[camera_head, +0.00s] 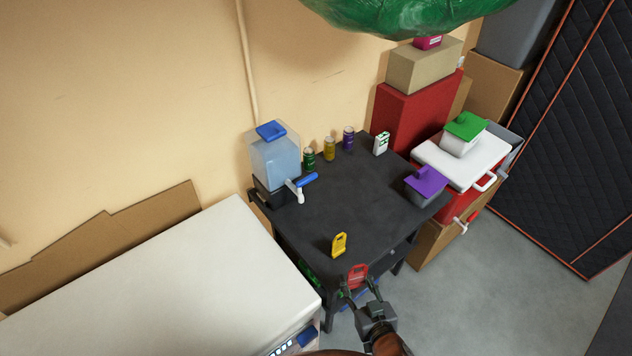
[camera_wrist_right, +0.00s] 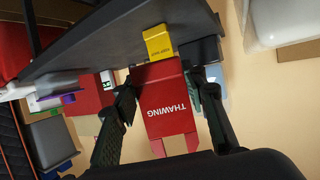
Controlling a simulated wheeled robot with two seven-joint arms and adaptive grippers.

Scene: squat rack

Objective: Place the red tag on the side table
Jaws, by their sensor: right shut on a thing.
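The red tag (camera_head: 357,276) is held upright between the fingers of my right gripper (camera_head: 360,290), at the front edge of the dark side table (camera_head: 335,205). In the right wrist view the red tag (camera_wrist_right: 168,103) reads "THAWING" and sits between the two fingers of my right gripper (camera_wrist_right: 165,110), which is shut on it. I cannot tell whether the tag touches the table. A yellow tag (camera_head: 339,245) stands on the table just behind and left of it, and also shows in the right wrist view (camera_wrist_right: 158,43). My left gripper is not in view.
A white-topped unit (camera_head: 170,285) stands left, a cooler (camera_head: 462,160) right. The table's middle is clear.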

